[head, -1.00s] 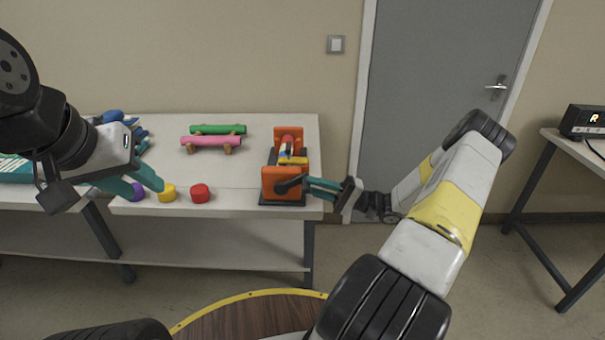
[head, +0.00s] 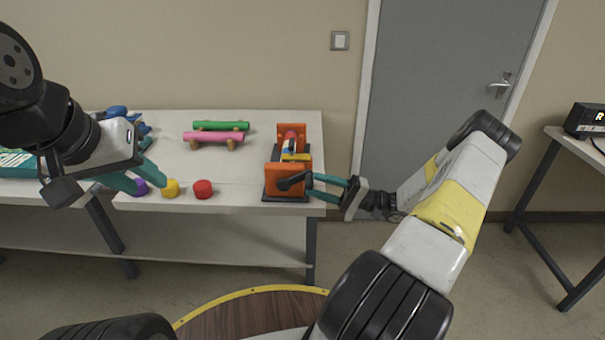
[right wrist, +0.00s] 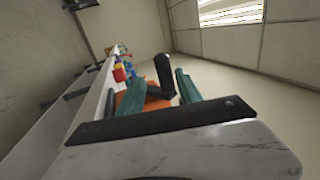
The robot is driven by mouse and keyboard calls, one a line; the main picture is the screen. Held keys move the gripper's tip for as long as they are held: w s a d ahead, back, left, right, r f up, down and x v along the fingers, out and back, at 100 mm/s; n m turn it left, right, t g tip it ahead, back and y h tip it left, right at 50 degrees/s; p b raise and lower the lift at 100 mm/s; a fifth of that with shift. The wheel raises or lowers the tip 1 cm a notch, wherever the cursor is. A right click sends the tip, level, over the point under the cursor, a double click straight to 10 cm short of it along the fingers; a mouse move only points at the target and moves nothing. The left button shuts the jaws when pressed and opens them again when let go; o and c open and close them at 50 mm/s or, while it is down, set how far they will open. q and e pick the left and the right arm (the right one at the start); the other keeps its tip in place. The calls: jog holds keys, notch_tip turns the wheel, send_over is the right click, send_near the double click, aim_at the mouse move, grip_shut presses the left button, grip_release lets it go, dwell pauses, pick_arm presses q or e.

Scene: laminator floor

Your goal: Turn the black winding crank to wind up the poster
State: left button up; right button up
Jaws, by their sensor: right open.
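The orange winder (head: 286,180) stands on a black base near the right end of the table. A partly wound, colourful poster (head: 293,149) lies at its top. The black winding crank (head: 291,182) is on its front side, and it also shows in the right wrist view (right wrist: 164,75). My right gripper (head: 318,187) is open, with its teal fingers at the crank's handle. In the right wrist view the handle stands between the two fingers (right wrist: 168,88). Whether they touch it I cannot tell. My left gripper (head: 135,178) hangs over the table's left part, its fingertips near the purple cap.
Purple (head: 139,187), yellow (head: 171,188) and red (head: 203,189) caps line the table's front edge (head: 240,210). Green (head: 221,125) and pink (head: 213,137) rolls rest on wooden stands behind. Blue items lie behind my left gripper. A side table stands at the far right.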

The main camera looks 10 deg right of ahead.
jog(key=v, duration=0.6)
jog(key=shift+d, duration=0.2)
jog(key=shift+s+d+f, duration=0.1)
